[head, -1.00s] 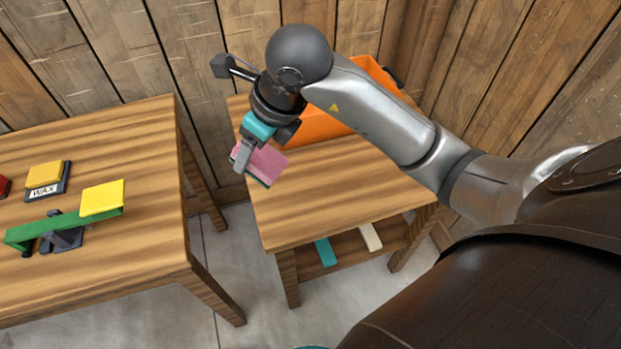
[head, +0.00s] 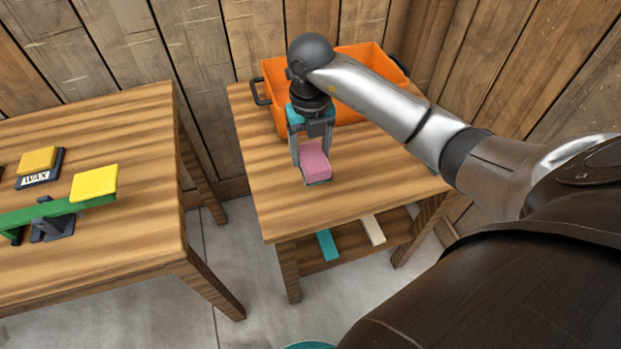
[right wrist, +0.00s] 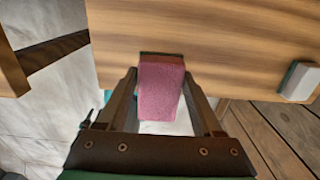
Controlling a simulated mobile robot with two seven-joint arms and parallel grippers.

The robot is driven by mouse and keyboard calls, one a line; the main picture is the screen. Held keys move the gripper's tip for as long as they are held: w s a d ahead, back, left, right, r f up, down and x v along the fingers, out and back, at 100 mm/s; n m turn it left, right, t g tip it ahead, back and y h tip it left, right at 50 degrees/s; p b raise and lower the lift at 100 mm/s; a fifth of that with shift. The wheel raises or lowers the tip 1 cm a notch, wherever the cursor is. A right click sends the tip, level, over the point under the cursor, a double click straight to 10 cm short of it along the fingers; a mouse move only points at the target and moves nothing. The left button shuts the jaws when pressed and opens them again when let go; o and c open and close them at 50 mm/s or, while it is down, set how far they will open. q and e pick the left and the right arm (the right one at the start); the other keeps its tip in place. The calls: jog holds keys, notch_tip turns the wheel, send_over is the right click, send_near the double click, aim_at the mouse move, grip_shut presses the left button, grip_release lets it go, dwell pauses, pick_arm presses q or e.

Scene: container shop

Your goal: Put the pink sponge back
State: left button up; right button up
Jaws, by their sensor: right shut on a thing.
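The pink sponge (head: 314,161) is in my right gripper (head: 312,160), over the right wooden table near its left half. It has a dark underside edge. In the right wrist view the pink sponge (right wrist: 160,88) sits between the two fingers of the right gripper (right wrist: 161,95), which are shut on it. I cannot tell whether the sponge touches the tabletop. The left gripper is not in view.
An orange crate (head: 276,92) stands at the back of the right table (head: 270,190). Below, a shelf holds a teal block (head: 327,246) and a white block (head: 373,230).

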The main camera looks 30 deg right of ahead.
aim_at(311, 163)
notch_tip(311, 163, down, 4)
jog(key=shift+r+b, duration=0.1)
jog(key=shift+b, duration=0.25)
jog(key=shift+f, duration=0.85)
notch_tip(311, 163, down, 3)
jog(key=shift+r+b, duration=0.15)
jog(key=shift+b, duration=0.45)
jog(key=shift+f, duration=0.4)
jog(key=o, duration=1.2)
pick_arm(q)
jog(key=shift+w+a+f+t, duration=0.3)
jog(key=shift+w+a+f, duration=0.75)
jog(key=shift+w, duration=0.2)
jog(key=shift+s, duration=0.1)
pick_arm(e)
jog(key=shift+r, duration=0.2)
